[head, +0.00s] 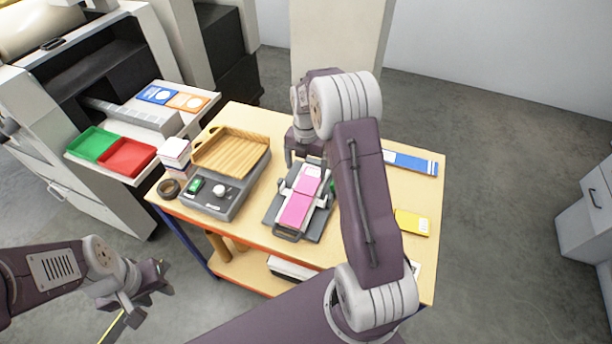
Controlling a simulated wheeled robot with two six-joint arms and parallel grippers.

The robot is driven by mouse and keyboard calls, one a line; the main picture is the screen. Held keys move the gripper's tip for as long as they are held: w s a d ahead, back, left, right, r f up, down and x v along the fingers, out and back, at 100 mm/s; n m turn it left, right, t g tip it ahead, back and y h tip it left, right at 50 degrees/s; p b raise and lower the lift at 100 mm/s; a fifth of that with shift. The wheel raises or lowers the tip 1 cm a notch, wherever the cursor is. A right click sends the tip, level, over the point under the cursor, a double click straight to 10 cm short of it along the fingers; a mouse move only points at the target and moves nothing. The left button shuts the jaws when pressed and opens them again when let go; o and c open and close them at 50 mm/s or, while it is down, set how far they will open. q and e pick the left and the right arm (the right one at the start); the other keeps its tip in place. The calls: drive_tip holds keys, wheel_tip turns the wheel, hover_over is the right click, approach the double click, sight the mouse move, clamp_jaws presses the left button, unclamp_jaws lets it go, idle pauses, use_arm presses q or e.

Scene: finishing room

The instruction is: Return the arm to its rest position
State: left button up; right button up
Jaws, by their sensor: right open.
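My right arm reaches up over the right part of the wooden-topped table (262,215), bent at the elbow. My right gripper (306,158) points down just behind a dark press-like device (267,213) with a pink pad or stack (297,210) on it. The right gripper is open, with nothing seen between its fingers; my own arm partly covers it. I cannot tell its height above the device. My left gripper (150,293) is at lower left, over the floor and apart from the table. Its fingers are too unclear to judge.
A grey scale-like unit with a wooden tray (232,153) stands left on the table, beside a brown tape roll (168,188). A blue pack (410,162) and a yellow pack (411,222) lie right. Green (92,144) and red (127,157) trays sit on the left machine.

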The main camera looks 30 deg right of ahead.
idle(0.5)
drive_tip(key=s+a+r+t+b, duration=0.1)
drive_tip(key=s+a+b, duration=0.45)
drive_tip(key=a, duration=0.25)
drive_tip(key=s+a+f+m, duration=0.1)
drive_tip(key=s+m, duration=0.5)
drive_tip(key=m, duration=0.7)
drive_tip(key=s+a+f+m+b, duration=0.1)
drive_tip(key=s+f+m, duration=0.3)
drive_tip(key=m, duration=0.9)
drive_tip(key=s+a, duration=0.1)
drive_tip(key=s, duration=0.2)
drive_tip(key=shift+b, duration=0.3)
